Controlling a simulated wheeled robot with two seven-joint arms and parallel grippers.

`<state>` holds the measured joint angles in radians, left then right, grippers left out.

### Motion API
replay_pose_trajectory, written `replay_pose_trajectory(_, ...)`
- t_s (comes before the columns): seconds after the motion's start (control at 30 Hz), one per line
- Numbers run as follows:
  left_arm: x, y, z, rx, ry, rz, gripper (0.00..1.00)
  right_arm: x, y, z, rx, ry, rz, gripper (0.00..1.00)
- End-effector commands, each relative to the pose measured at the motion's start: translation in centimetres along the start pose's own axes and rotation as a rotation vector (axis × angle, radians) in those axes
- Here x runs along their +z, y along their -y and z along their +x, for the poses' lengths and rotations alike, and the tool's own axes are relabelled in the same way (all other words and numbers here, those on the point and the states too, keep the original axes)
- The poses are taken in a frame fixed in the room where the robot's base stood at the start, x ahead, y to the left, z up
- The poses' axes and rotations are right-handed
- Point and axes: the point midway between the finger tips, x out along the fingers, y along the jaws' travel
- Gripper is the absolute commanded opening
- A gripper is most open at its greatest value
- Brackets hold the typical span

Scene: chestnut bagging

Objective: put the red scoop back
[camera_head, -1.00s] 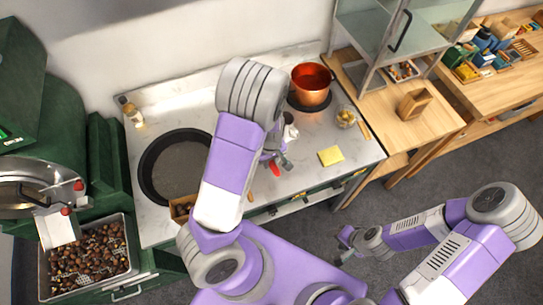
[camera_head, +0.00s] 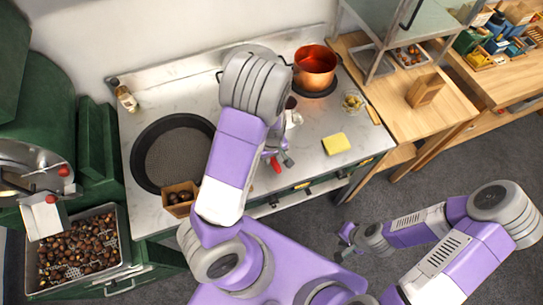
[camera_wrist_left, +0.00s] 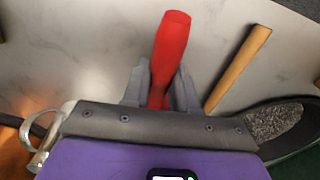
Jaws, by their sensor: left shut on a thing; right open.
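The red scoop (camera_head: 276,164) shows only as a short piece of red handle at the left gripper in the head view. In the left wrist view its red handle (camera_wrist_left: 170,45) stands between the two grey fingers; the rest of it is hidden by my gripper. My left gripper (camera_head: 283,157) is shut on this handle over the front of the pale counter. It also shows in the left wrist view (camera_wrist_left: 160,85). My right gripper (camera_head: 345,242) is open and empty, low over the floor at the right, away from the counter.
A dark round pan (camera_head: 145,160), a wooden box of chestnuts (camera_head: 180,198), a copper pot (camera_head: 315,68), a yellow sponge (camera_head: 336,144) and a small bowl (camera_head: 352,103) stand on the counter (camera_head: 310,165). A wooden handle (camera_wrist_left: 238,68) lies beside the scoop. A chestnut tray (camera_head: 122,240) is at left.

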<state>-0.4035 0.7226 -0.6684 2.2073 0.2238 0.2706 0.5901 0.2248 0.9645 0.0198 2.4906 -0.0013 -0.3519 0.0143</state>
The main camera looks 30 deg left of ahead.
Motion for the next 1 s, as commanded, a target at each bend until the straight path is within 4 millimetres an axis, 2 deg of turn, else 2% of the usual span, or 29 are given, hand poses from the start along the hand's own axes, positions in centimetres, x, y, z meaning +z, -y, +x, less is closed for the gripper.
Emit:
replay_pose_trajectory(0.73,0.0,0.0,1.0,0.001,-0.001,0.000,0.00,0.0,-0.3,0.7,0.000,0.000,0.000,0.53)
replay_pose_trajectory(0.77,0.0,0.0,1.0,0.001,-0.001,0.000,0.29,0.0,-0.3,0.7,0.000,0.000,0.000,0.53)
replay_pose_trajectory(0.93,0.0,0.0,1.0,0.001,-0.001,0.000,0.55,0.0,-0.2,0.7,0.000,0.000,0.000,0.53)
replay_pose_trajectory(1.0,0.0,0.0,1.0,0.001,-0.001,0.000,0.57,0.0,-0.2,0.7,0.000,0.000,0.000,0.53)
